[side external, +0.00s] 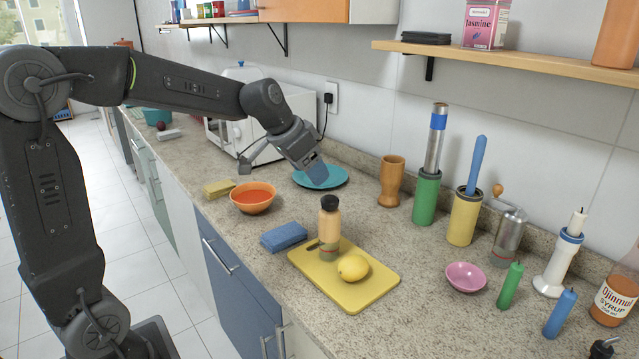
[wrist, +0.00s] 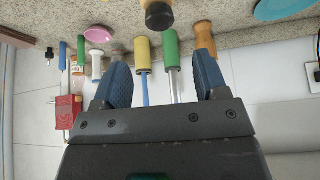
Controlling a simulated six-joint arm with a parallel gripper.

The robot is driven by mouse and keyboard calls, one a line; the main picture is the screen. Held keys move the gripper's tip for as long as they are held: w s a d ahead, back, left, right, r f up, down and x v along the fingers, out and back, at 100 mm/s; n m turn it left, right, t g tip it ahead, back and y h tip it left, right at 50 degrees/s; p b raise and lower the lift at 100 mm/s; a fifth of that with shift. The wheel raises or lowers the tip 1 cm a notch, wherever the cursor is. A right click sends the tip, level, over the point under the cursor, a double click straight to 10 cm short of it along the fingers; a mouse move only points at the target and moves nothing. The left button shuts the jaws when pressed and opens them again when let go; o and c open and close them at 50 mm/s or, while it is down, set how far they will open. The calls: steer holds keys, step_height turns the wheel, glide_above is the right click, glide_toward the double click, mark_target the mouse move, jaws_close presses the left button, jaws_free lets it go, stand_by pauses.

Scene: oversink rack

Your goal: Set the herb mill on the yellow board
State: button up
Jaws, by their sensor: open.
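The herb mill appears to be the jar with a black cap and tan body (side external: 329,222). My gripper (side external: 318,174) is open and empty, behind and above the mill, in front of the teal plate in the picture. Its two blue fingers (wrist: 161,75) are spread apart in the wrist view.
A blue sponge (side external: 284,236) and orange bowl (side external: 253,197) are left of the board. A pink bowl (side external: 466,277), green holder (side external: 426,197), yellow holder (side external: 463,217), wooden cup (side external: 391,181) and crank grinder (side external: 509,238) stand to the right. The board's front right is clear.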

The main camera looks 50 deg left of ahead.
steer(key=s+d+f, duration=0.1)
steer(key=s+d, duration=0.4)
steer(key=s, duration=0.6)
steer(key=s+d+f+n, duration=0.1)
steer(key=s+d, duration=0.3)
steer(key=s, duration=0.7)
steer(key=shift+s+d+y, duration=0.25)
steer(key=shift+d+y, duration=0.15)
